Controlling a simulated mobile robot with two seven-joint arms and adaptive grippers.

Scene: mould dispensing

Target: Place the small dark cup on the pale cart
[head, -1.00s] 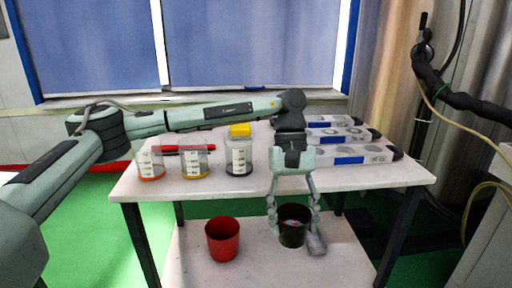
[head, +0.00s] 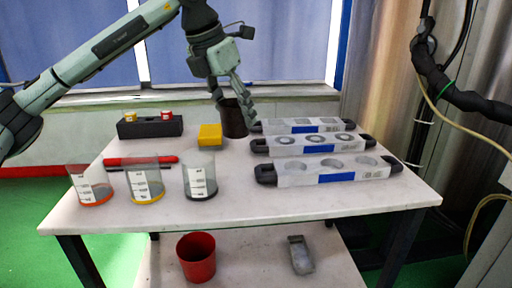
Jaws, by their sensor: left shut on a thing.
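The small dark cup (head: 234,122) is upright over the back middle of the pale cart's top (head: 260,203), behind the yellow block. My left gripper (head: 234,99) reaches down from above and is shut on the cup's rim. Whether the cup's base touches the cart top or hangs just above it I cannot tell. My right gripper is not in view.
Three beakers (head: 200,177) stand at the cart's front left. A yellow block (head: 210,135) and a black rack (head: 150,127) stand behind them. White moulds (head: 325,171) fill the right. The lower shelf holds a red cup (head: 197,257) and a grey object (head: 300,255).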

